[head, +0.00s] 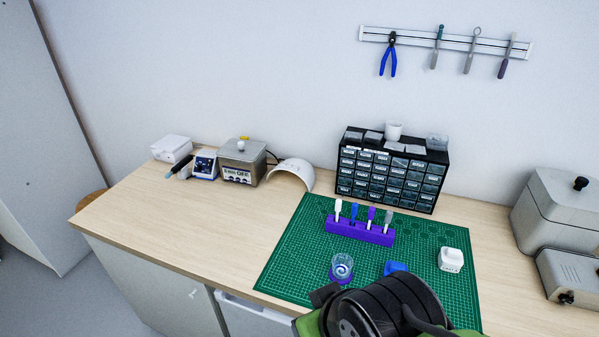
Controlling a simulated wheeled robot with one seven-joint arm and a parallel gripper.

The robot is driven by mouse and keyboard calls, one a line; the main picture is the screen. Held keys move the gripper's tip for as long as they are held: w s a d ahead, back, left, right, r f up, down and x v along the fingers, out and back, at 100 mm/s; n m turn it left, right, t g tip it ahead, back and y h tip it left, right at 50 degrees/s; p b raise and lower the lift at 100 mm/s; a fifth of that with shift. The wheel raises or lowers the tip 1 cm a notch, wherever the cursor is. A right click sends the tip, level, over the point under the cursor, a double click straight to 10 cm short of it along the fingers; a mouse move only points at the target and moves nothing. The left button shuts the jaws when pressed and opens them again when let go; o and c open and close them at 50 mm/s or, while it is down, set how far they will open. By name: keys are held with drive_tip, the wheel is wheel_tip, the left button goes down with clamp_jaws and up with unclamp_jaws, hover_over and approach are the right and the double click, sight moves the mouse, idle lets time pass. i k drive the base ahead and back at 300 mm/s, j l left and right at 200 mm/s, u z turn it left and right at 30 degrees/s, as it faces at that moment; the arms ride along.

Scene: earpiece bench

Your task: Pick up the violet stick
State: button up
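The violet stick (371,214) stands upright in a purple rack (345,229) on the green cutting mat (285,262). It is third from the left in a row with a white stick (338,207), a blue stick (354,212) and a grey stick (388,217). The lower ends of the sticks are hidden in the rack. A dark, round part of my arm with green pieces fills the bottom middle, in front of the rack and apart from it. My gripper's fingers do not show.
A small jar with a spiral inside (342,267), a blue block (396,267) and a white case (451,259) sit on the mat. A black drawer cabinet (391,174) stands behind the rack. Grey devices stand at both sides. The bench's front left (190,230) is clear.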

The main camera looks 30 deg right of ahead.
sight(372, 212)
drive_tip(key=z, duration=1.05)
